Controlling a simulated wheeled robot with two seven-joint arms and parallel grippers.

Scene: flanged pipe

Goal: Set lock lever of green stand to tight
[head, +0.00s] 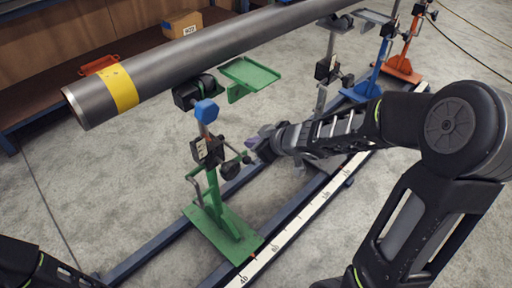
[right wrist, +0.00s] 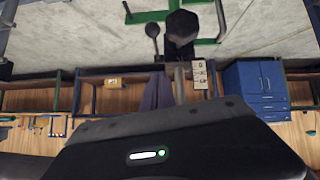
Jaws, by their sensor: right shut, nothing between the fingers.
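The green stand (head: 224,228) stands on the floor rail, with a blue knob (head: 206,111) at its top. Its dark clamp block (head: 208,151) carries a pale label (right wrist: 200,74). My right gripper (head: 259,143) is shut and empty, just right of and slightly above the lever tip. Its fingers (right wrist: 158,92) point toward the stand in the right wrist view. Contact with the lever cannot be told. Of my left arm, only a part shows at lower left.
A steel pipe (head: 200,55) with a yellow band lies above the stand's roller head. A green tray (head: 250,73) is beside the head. A blue stand (head: 370,84) and an orange stand (head: 404,65) are farther along the rail. The floor at left is clear.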

